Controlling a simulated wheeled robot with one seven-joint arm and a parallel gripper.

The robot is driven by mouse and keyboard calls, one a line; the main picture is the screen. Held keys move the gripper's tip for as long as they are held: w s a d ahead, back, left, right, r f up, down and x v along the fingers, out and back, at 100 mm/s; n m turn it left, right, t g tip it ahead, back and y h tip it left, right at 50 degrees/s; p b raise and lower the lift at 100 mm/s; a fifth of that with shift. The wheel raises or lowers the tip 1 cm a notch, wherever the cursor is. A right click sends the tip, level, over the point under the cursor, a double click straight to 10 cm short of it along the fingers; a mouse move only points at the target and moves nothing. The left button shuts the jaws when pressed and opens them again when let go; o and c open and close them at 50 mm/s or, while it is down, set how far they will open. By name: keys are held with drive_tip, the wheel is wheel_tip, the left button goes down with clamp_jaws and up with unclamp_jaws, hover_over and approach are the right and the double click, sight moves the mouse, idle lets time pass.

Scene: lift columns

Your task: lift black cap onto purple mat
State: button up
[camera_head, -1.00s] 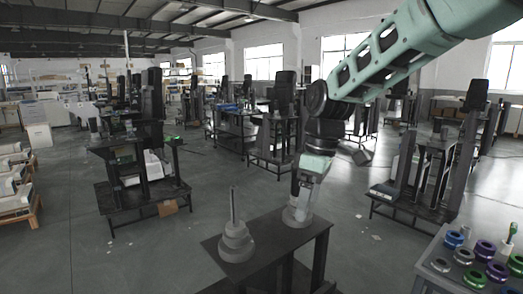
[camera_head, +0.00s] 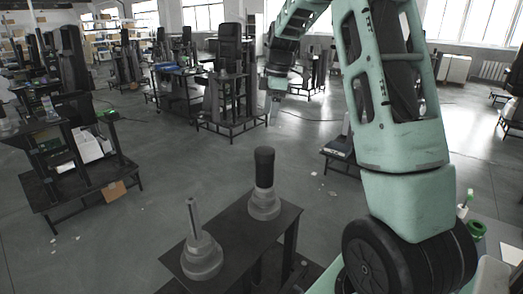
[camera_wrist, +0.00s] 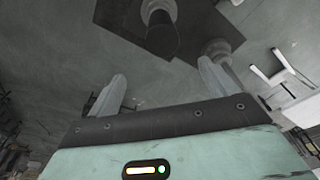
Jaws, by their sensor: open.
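A black cap (camera_head: 264,158) sits upright on a column with a grey round base (camera_head: 264,205), at the right of a small dark table (camera_head: 235,232). The black top also shows in the wrist view (camera_wrist: 163,38), beyond the fingers. My gripper (camera_head: 272,114) is in the air behind and above the column in the head view, open and empty. Its two pale fingers are spread apart in the wrist view (camera_wrist: 163,88), with nothing between them. No purple mat can be made out in either view.
A second grey stand (camera_head: 202,255) with a thin bare rod is on the same table, left of the capped column. Racks with lift columns (camera_head: 228,75) stand farther back. A green ring (camera_head: 476,228) is at the right edge. Open floor (camera_head: 150,235) lies left of the table.

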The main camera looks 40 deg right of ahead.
drive_tip(key=p, duration=0.2)
hover_over(265, 150)
drive_tip(key=f, duration=0.6)
drive_tip(key=shift+d+f, duration=0.35)
drive_tip(key=f+p, duration=0.2)
drive_tip(key=f, duration=0.1)
drive_tip(key=f+p, duration=0.1)
drive_tip(key=shift+s+a+f, duration=0.2)
drive_tip(key=shift+a, duration=0.15)
drive_tip(key=shift+w+f, duration=0.1)
drive_tip(key=shift+f, duration=0.45)
drive_tip(key=c, duration=1.2)
